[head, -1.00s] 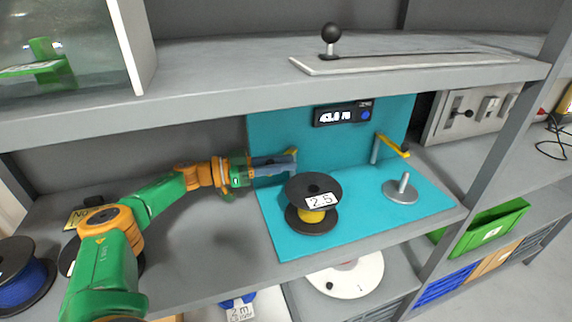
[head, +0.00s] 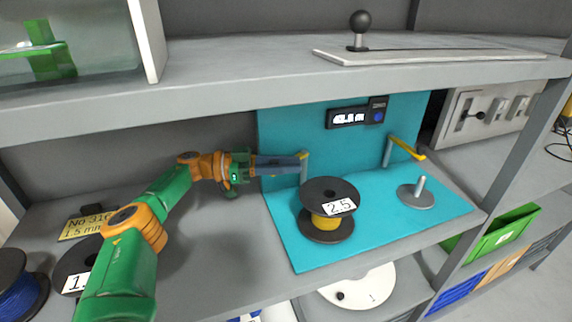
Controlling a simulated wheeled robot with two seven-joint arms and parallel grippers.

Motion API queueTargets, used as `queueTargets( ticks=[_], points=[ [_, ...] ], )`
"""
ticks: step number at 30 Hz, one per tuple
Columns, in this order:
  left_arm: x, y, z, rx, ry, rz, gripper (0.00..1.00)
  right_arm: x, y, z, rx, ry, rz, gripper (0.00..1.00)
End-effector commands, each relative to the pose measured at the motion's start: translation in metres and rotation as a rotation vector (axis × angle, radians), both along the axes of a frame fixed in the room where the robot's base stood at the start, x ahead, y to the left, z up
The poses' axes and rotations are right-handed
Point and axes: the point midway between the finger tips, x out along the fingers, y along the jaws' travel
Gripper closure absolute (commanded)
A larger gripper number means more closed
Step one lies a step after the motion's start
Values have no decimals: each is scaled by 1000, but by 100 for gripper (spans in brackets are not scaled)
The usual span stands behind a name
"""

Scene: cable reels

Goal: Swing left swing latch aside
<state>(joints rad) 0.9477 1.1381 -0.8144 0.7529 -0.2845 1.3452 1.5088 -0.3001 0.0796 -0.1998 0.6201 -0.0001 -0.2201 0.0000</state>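The left swing latch (head: 304,171) is a grey post with a yellow top, standing at the left of the teal panel behind the reel. Most of its yellow arm is hidden by my gripper. My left gripper (head: 301,157) reaches in from the left, its grey fingers pointing right with their tips at the top of the post. I cannot tell whether they touch or grip it. The reel (head: 319,190), black with yellow cable and a "2.5" label, stands upright in front of the latch. My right gripper is not in view.
A second latch with a yellow arm (head: 407,149) stands at the right, behind a grey disc with a peg (head: 416,197). A small display (head: 350,118) hangs on the teal panel. The shelf above (head: 230,95) limits height. More reels (head: 17,285) stand at the left.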

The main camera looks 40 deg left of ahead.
Motion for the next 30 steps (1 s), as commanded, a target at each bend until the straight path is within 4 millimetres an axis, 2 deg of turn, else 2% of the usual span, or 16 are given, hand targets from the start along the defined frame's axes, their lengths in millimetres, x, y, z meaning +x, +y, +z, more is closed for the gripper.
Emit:
queueTargets(
  ticks=[1, 3, 12, 14, 18, 21, 30],
  points=[
    [0, 0, 0, -1, -1, -1, 60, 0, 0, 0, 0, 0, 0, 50],
    [0, 0, 0, -1, -1, -1, 43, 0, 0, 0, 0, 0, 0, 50],
    [-1, 1, -1, 0, 0, 1, 43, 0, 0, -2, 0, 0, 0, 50],
    [-5, 7, -3, 0, -1, 1, 43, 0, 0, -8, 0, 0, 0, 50],
    [-25, 32, -6, 0, -4, 6, 43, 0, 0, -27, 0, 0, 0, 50],
    [-36, 45, -4, 1, -6, 5, 43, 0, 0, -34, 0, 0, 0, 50],
    [-45, 53, 0, -1, 1, -2, 43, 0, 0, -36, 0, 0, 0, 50]
  ],
)
